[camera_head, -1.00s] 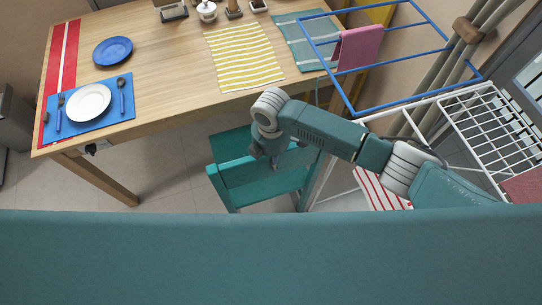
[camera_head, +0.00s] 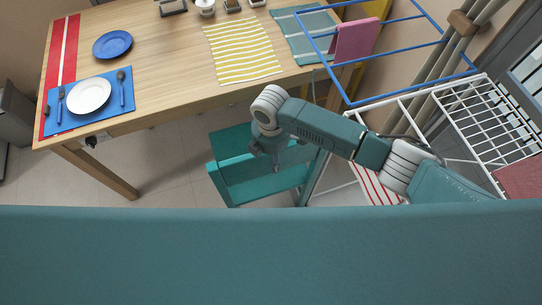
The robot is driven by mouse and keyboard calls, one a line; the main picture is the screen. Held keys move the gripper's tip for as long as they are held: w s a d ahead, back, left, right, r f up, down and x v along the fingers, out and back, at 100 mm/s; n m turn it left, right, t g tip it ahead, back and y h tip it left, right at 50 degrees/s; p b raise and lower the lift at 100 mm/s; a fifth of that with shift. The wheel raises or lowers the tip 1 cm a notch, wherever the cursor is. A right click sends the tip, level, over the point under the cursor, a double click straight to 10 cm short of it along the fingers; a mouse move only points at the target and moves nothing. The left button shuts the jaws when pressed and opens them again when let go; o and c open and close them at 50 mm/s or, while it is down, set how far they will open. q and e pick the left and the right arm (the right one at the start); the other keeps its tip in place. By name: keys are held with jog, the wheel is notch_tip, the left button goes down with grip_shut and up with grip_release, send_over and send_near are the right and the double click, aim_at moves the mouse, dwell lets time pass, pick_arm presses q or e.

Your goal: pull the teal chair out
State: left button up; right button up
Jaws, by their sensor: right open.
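The teal chair (camera_head: 262,187) stands at the near side of the wooden table (camera_head: 165,105), its seat partly by the table edge. My right arm reaches in from the right. My right gripper (camera_head: 277,168) points down over the chair's top rail and is open. It covers part of the chair, and I cannot tell whether its fingers touch the rail. My left gripper is not in view.
A drying rack (camera_head: 455,100) with blue and white bars stands at the right, a pink cloth (camera_head: 356,42) on it. A striped cloth (camera_head: 376,187) hangs low beside the chair. Floor (camera_head: 170,170) left of the chair is clear.

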jog(key=shift+w+r, duration=0.1)
jog(key=shift+r, duration=0.35)
notch_tip(320, 180, up, 11)
jog(key=shift+r, duration=0.1)
dwell(0.5)
